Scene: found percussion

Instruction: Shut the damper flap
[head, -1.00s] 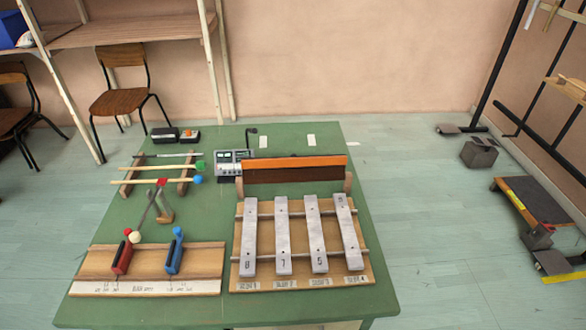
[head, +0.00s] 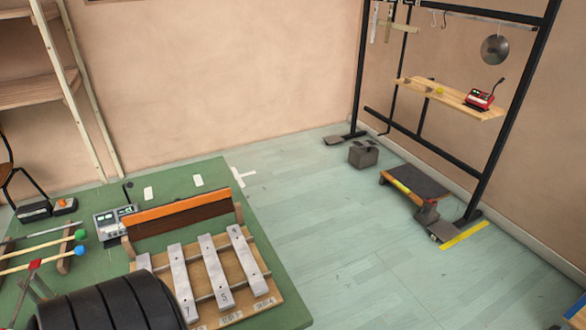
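The damper flap appears to be the long board with an orange edge and a dark brown face (head: 186,222). It stands raised between two wooden end posts behind the metal bars on the green table. Several grey bars, among them a bar marked 5 (head: 216,272), lie on a wooden frame (head: 262,283) in front of it, uncovered by the board. A dark ribbed rounded shape, apparently part of my arm, covers the lower left of the frame and table. Neither gripper's fingers show.
The green table (head: 205,172) also carries a grey meter box (head: 112,222), mallets at the left and a small black box (head: 34,211). Beyond are a grey block (head: 363,154), a low dark platform (head: 414,182) and a black rack.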

